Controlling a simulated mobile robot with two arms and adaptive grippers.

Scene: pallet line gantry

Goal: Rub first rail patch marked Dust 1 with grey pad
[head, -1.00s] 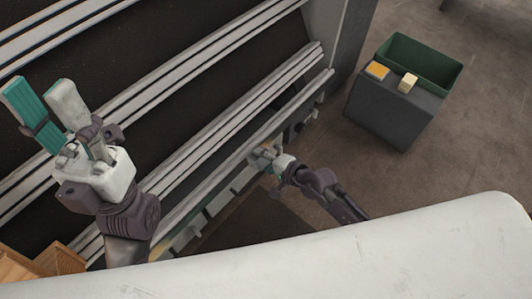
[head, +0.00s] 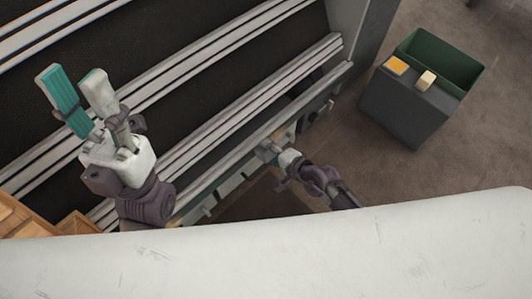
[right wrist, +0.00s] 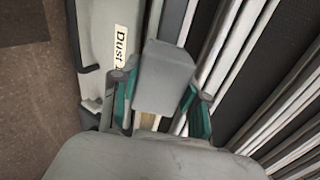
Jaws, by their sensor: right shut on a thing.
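The grey pad (right wrist: 165,75) is held between the teal-lined fingers of my right gripper (right wrist: 160,108). In the right wrist view it lies over the rails, beside a white label (right wrist: 119,45) that reads "Dust"; the rest of the label is hidden. I cannot tell whether the pad touches the rail. A small tan area (right wrist: 147,120) shows just below the pad. In the head view my right gripper (head: 267,151) is at the near edge of the lowest rail (head: 300,105). My left gripper (head: 78,92) is open and empty, raised over the rails at the left.
A dark grey box (head: 405,108) with a green bin (head: 455,72) stands on the floor at the right. An orange-topped block (head: 396,66) and a cream block (head: 425,80) are on it. Wooden crates (head: 25,220) are at the lower left. Brown floor lies open around the box.

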